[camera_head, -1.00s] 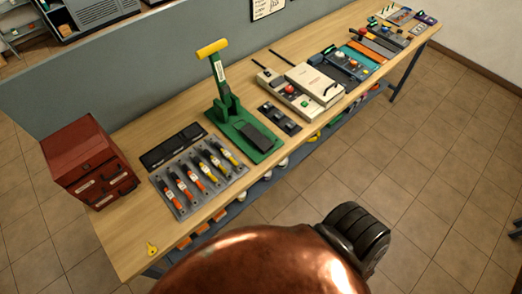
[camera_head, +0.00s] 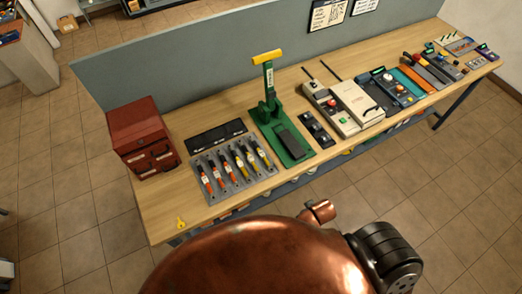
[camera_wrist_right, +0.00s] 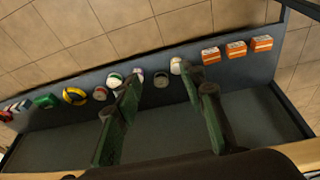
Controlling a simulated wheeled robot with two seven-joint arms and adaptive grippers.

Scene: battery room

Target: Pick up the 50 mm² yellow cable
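Several short cables with red, orange or yellow bodies lie side by side in a grey tray (camera_head: 227,191) on the bench in the head view. Yellow cables (camera_head: 242,167) are toward the tray's right side; their size labels are too small to read, so I cannot tell which is 50 mm². My right gripper (camera_wrist_right: 157,78) shows in the right wrist view with its two green fingers apart and nothing between them. It is over the bench's front edge, above the lower shelf, and the tray is not visible there. My left gripper is not in view.
A red cabinet (camera_head: 140,135) stands left of the tray, a green press (camera_head: 285,140) with a yellow handle right of it. A yellow tag (camera_head: 181,222) lies near the front left edge. Orange boxes (camera_wrist_right: 236,50) and several rolls line the lower shelf (camera_wrist_right: 165,125).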

